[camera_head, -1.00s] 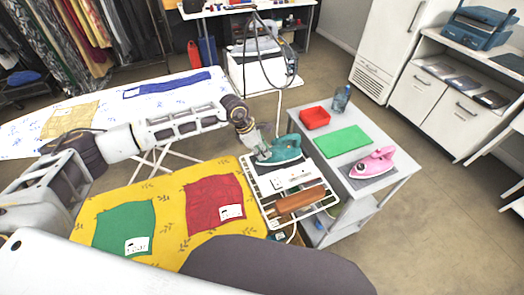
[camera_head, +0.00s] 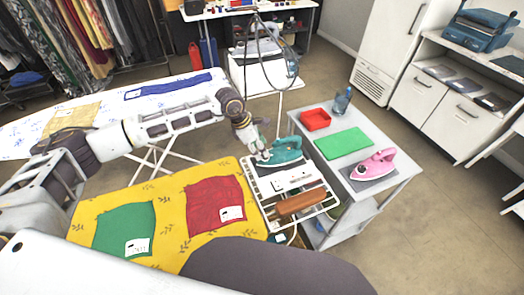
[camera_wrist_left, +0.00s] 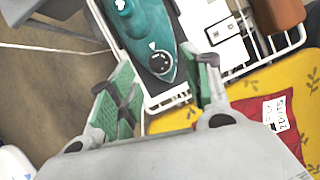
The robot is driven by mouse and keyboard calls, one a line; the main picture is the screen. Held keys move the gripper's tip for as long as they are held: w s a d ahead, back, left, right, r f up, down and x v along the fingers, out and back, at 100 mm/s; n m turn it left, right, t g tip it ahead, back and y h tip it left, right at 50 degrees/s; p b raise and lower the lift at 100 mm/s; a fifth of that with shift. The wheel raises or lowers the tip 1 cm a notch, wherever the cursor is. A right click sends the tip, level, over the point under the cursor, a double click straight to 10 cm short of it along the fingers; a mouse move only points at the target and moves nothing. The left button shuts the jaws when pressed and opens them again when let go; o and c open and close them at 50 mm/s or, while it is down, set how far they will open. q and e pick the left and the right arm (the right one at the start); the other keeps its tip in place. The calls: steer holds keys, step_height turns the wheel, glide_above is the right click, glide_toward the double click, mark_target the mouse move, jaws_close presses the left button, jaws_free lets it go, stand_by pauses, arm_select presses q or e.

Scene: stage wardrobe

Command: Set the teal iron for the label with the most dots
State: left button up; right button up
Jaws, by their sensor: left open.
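The teal iron (camera_head: 286,151) stands on a white wire rack (camera_head: 262,190) at the end of the yellow ironing board. In the left wrist view the teal iron (camera_wrist_left: 150,35) shows a round dark dial (camera_wrist_left: 160,62) facing the camera. My left gripper (camera_head: 259,149) is open at the iron's left end; in the wrist view its green-padded fingers (camera_wrist_left: 160,80) are spread, with the dial ahead between them. White labels lie on the red cloth (camera_head: 210,200) and the green cloth (camera_head: 124,228); their marks are too small to read surely. My right gripper is not in view.
A brown wooden block (camera_head: 301,202) and white cards lie on the rack. A grey cart (camera_head: 310,135) to the right holds a red tray (camera_head: 316,119), a green mat (camera_head: 343,143), a bottle (camera_head: 341,101) and a pink iron (camera_head: 374,163). A second ironing board (camera_head: 110,92) stands behind my arm.

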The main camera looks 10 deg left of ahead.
arm_select(q)
steer(key=v, duration=0.8)
steer(key=shift+a+r, duration=0.2)
steer(key=shift+r, duration=0.1)
steer(key=shift+s, duration=0.1)
